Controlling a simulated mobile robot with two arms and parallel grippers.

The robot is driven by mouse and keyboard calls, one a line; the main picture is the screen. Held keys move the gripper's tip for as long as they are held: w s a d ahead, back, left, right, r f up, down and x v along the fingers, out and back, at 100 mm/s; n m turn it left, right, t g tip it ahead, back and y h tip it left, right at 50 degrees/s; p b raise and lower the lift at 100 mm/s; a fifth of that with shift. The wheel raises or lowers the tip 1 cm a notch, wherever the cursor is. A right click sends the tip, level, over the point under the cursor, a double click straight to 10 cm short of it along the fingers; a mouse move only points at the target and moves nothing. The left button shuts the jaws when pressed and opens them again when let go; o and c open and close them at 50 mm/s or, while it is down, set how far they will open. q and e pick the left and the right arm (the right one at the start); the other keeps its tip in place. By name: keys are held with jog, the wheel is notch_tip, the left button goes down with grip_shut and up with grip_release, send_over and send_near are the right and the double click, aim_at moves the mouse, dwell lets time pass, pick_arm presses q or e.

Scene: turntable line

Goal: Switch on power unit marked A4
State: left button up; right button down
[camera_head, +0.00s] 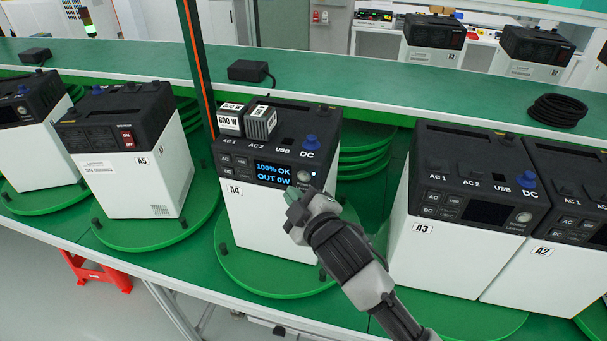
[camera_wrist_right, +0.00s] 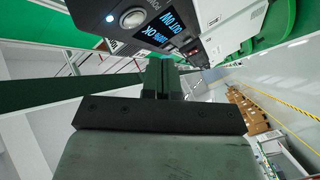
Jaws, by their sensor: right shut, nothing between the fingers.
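The power unit marked A4 (camera_head: 270,220) stands on a green round turntable (camera_head: 230,258). Its display (camera_head: 272,173) is lit and reads "100% OK" and "OUT 0W". A round silver button (camera_head: 304,176) sits to the right of the display, with a small white light beside it. The lit display (camera_wrist_right: 160,35) and the round button (camera_wrist_right: 133,18) also show in the right wrist view. My right gripper (camera_head: 293,195) is shut and empty, just below the button and in front of the panel; I cannot tell whether it touches the unit. My left gripper is not in view.
Unit A3 (camera_head: 440,255) and unit A2 (camera_head: 545,275) stand to the right, unit A5 (camera_head: 135,183) to the left. Two grey plug blocks (camera_head: 260,122) sit on top of A4. A dark post (camera_head: 196,60) rises behind it. A black adapter (camera_head: 248,70) lies on the back shelf.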

jog(key=shift+s+a, duration=0.25)
jog(key=shift+s, duration=0.4)
jog(key=shift+s+a, duration=0.2)
jog(key=shift+s, duration=0.45)
jog(key=s+d+f+m+g+h, duration=0.45)
jog(key=s+d+f+m, duration=0.25)
jog(key=d+f, duration=0.2)
jog(key=s+d+f+m+g+h, duration=0.2)
jog(key=s+d+f+m+g, duration=0.15)
jog(key=s+d, duration=0.45)
jog(key=s+d+f+m+g+h, duration=0.1)
jog(key=s+d+f+m+g, duration=0.25)
jog(key=s, duration=0.85)
notch_tip(320, 180, down, 30)
jog(key=s+g+b, duration=0.1)
jog(key=g+b, duration=0.1)
jog(key=b, duration=0.1)
jog(key=s+d+f+n+b, duration=0.1)
jog(key=s+d+f+b, duration=0.2)
jog(key=s+f, duration=1.2)
notch_tip(320, 180, down, 3)
jog(key=shift+s+d+f+g, duration=0.15)
jog(key=shift+s+d+g, duration=0.1)
jog(key=shift+s+g, duration=0.15)
